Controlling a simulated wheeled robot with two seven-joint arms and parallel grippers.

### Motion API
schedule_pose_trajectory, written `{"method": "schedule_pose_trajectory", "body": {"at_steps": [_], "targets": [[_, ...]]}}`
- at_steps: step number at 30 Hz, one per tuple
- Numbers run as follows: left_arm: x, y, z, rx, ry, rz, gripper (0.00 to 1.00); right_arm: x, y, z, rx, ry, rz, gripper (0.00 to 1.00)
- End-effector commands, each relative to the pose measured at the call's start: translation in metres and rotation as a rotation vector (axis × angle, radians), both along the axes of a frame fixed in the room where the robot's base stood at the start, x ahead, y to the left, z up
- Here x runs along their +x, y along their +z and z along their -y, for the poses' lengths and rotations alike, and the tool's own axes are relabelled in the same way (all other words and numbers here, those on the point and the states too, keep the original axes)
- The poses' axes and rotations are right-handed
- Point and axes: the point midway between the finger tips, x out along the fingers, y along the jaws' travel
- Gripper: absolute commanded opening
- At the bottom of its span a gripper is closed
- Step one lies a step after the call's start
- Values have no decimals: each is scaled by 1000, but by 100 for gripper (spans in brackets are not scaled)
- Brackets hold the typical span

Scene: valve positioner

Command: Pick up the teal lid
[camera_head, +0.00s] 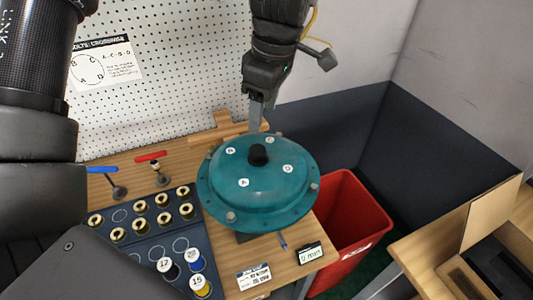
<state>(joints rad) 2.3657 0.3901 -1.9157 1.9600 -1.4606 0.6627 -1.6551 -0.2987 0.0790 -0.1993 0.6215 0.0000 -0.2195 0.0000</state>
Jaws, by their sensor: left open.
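The teal lid (230,182) is a round, flanged dome with a black knob (258,155) on top. It sits over the wooden workbench at the centre, with bolts at its rim and white labels A, B, C and D on the dome. My left gripper (257,122) is open and points down at the lid's far side, behind the black knob in the picture. Its fingers look empty, and I cannot tell how high above the lid they are. My right gripper is not in view.
A dark tray (140,238) with several brass fittings and numbered, coloured caps lies left of the lid. Blue (102,170) and red (152,157) handled tools stand behind it. A wooden rack (224,128), pegboard (180,60) and red bin (353,215) are near. A small display (311,253) sits in front.

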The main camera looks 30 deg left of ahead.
Motion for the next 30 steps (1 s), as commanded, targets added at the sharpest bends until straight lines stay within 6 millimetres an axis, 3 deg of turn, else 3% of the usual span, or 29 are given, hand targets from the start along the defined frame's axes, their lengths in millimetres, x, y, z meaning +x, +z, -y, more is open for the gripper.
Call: {"method": "schedule_pose_trajectory", "body": {"at_steps": [4, 13, 23, 30], "targets": [[0, -5, 0, 3, -4, -3, 58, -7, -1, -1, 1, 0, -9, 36], [0, -48, -5, 1, -5, -4, 58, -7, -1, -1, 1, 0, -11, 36], [1, -62, -7, 1, -4, -3, 58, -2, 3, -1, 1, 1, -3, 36], [2, -96, -12, 1, -4, -2, 58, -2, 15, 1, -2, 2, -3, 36]]}}
